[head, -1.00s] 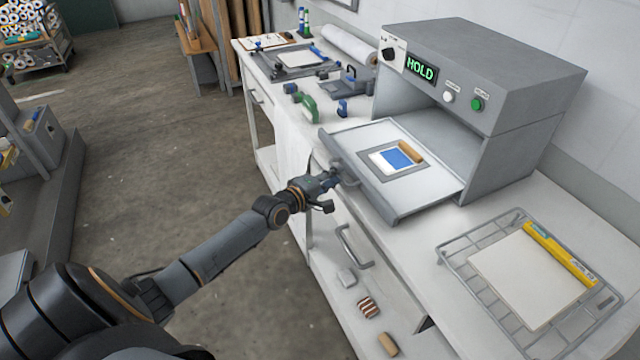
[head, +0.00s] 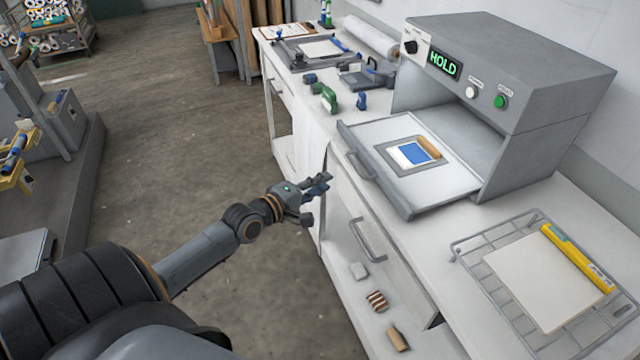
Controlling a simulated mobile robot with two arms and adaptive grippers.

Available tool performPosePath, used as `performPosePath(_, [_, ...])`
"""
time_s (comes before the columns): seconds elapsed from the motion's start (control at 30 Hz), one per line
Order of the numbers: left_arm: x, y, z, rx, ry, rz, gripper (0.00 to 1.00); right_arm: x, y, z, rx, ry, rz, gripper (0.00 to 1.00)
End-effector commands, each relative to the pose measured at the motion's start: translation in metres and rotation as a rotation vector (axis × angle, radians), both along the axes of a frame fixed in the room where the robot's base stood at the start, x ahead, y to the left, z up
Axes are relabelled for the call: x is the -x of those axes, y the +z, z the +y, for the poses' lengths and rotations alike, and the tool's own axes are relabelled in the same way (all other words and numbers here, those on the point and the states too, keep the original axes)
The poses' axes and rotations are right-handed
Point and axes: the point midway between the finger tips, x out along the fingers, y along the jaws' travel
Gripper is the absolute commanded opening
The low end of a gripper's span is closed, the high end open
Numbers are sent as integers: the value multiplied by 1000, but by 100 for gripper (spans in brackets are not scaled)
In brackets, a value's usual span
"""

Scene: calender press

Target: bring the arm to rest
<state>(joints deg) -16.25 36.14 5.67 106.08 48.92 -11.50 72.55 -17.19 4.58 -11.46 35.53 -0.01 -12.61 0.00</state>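My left arm reaches in from the lower left in the head view. My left gripper (head: 318,190) hangs in free air in front of the bench, left of the press tray's handle and apart from it. Its fingers look parted with nothing between them. The press (head: 510,90) shows HOLD in green on its display. My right gripper is out of view.
A wire rack (head: 465,262) with a pale board and a yellow ruler stands at the right of the bench. A drawer with a handle (head: 361,240) stands partly open below. Several small items lie on the lower shelf. The floor (head: 200,130) left of the bench is clear.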

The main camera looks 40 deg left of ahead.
Motion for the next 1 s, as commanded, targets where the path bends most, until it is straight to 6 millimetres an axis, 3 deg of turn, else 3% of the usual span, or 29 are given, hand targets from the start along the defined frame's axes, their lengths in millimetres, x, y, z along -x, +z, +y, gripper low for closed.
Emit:
performPosePath(0.37, [0,-1,0,-1,1,2,20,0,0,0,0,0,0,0])
performPosePath(0.47, [2,-19,4,-31,10,26,20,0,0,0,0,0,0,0])
performPosePath(0.57, [10,-63,13,-118,25,90,20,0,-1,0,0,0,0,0])
performPosePath(0.77, [58,-202,23,-409,-9,316,20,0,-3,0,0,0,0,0])
performPosePath(0.87, [95,-269,16,-556,-78,437,20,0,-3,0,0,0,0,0])
performPosePath(1.0, [158,-354,-5,-747,-234,595,20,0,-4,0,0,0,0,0])
